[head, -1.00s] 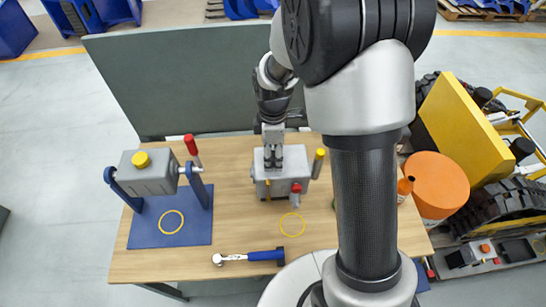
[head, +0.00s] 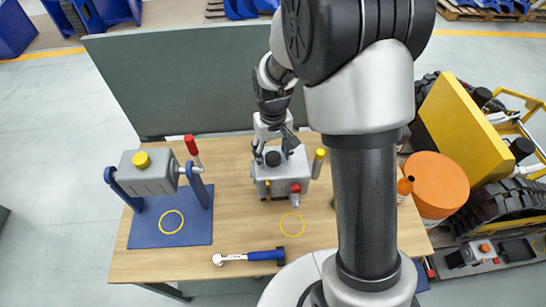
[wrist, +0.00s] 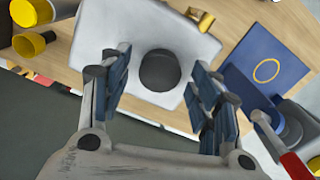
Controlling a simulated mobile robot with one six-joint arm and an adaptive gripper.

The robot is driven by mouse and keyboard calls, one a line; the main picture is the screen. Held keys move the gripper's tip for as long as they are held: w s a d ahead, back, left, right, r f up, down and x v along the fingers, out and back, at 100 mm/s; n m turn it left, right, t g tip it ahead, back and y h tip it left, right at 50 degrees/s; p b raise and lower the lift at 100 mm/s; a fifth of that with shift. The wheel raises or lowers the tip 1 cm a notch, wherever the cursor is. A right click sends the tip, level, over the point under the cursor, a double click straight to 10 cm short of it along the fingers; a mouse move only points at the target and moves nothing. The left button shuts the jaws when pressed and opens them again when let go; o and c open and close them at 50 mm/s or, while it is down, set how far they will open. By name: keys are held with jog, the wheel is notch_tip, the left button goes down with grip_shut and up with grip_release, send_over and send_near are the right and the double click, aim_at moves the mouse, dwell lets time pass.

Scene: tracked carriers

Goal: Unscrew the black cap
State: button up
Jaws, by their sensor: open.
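The black cap (head: 273,158) sits on top of the grey box (head: 283,181) on the table. In the wrist view the round black cap (wrist: 159,71) lies between the spread fingers, with a visible space on each side. My gripper (head: 273,157) is open above the box, pointing down, its fingers to either side of the cap. It also shows in the wrist view (wrist: 158,95). I cannot tell how far the fingertips reach down beside the cap.
A second grey box with a yellow cap (head: 142,159) hangs in a blue stand (head: 145,231) at left. A torque wrench (head: 249,256) lies in front.

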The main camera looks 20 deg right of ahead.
jog(key=m, duration=0.7)
jog(key=shift+m, duration=0.3)
jog(key=m, duration=0.7)
jog(key=shift+c, duration=0.4)
jog(key=c, duration=0.8)
jog(key=n, duration=0.3)
jog(key=shift+n, duration=0.4)
jog(key=n, duration=0.5)
jog(key=shift+n, duration=0.3)
